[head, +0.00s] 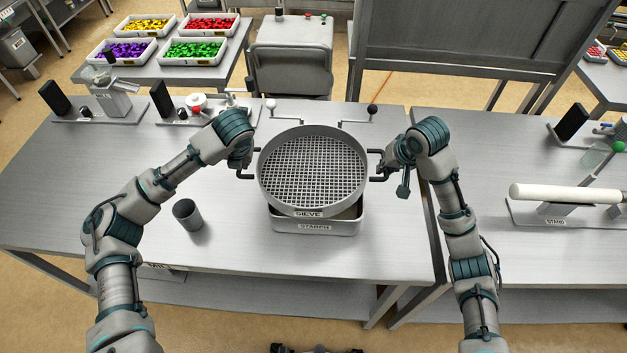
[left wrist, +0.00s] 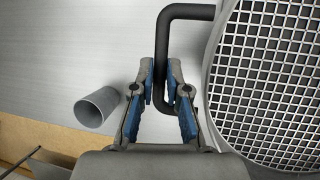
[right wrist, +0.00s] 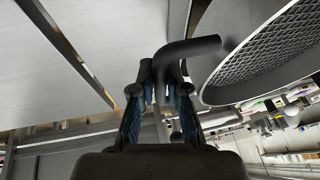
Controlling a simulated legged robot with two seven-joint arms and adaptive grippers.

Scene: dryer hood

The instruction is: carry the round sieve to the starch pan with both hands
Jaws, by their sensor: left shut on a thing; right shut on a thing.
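The round sieve (head: 312,170) is a grey ring with a square mesh and a SIEVE label. It is over the starch pan (head: 315,227), a grey rectangular pan labelled STARCH, and hides most of it. I cannot tell whether the sieve touches the pan. My left gripper (head: 243,168) is shut on the sieve's left black handle, which shows in the left wrist view (left wrist: 180,60). My right gripper (head: 385,168) is shut on the right black handle, seen in the right wrist view (right wrist: 185,50).
A grey cup (head: 187,214) stands on the table left of the pan. Behind the sieve are two levers with a white knob (head: 270,104) and a black knob (head: 372,110). A white roller on a stand (head: 565,194) is on the right table, across a gap.

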